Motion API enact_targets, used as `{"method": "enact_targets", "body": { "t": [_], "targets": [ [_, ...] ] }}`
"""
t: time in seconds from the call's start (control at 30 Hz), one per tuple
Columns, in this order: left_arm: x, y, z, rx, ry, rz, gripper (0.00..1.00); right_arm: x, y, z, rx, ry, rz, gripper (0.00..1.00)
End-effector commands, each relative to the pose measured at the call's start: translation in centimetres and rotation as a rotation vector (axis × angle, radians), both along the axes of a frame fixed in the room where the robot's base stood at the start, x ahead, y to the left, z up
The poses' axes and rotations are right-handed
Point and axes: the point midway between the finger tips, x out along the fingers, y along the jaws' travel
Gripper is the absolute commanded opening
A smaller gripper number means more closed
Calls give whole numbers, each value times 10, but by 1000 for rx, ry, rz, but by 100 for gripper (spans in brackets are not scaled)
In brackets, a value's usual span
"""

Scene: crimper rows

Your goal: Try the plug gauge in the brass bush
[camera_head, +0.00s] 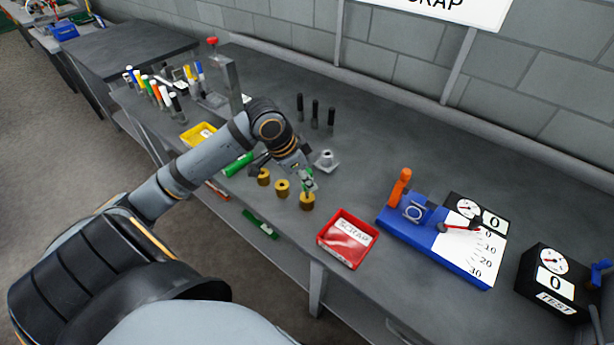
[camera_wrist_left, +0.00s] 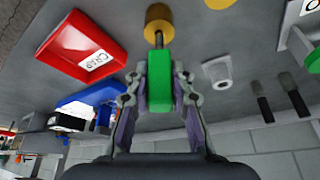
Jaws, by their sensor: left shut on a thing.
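My left gripper (camera_head: 306,180) is shut on the green handle of the plug gauge (camera_wrist_left: 159,82). The gauge's thin metal pin points at the rightmost brass bush (camera_head: 307,202), which also shows in the left wrist view (camera_wrist_left: 159,17). The pin's end meets the bush in the picture; I cannot tell whether it is inside the bore. Two more brass bushes, a middle one (camera_head: 282,187) and a left one (camera_head: 263,178), stand in the same row on the bench. My right gripper is not in view.
A red scrap tray (camera_head: 347,238) stands just right of the bushes. A grey flanged piece (camera_head: 326,160) and several black pegs (camera_head: 315,112) are behind. A blue-based dial fixture (camera_head: 438,240) and a black test box (camera_head: 553,284) stand at right. A yellow tray (camera_head: 198,134) is at left.

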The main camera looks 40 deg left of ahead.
Motion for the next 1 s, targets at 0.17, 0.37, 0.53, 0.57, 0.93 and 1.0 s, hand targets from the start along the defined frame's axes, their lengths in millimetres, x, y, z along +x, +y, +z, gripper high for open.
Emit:
{"method": "enact_targets", "body": {
  "t": [0.17,0.37,0.53,0.57,0.93,1.0],
  "targets": [
    [0,0,0,0,0,0,0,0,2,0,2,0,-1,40],
    [0,-1,1,-2,0,1,0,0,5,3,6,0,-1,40],
    [0,-1,0,-2,0,1,0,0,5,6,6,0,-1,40],
    [0,-1,0,-1,0,0,0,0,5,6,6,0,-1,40],
    [0,-1,-1,-1,-1,0,0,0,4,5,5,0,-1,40],
    [0,-1,-2,0,0,0,0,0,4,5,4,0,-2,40]
  ]
}}
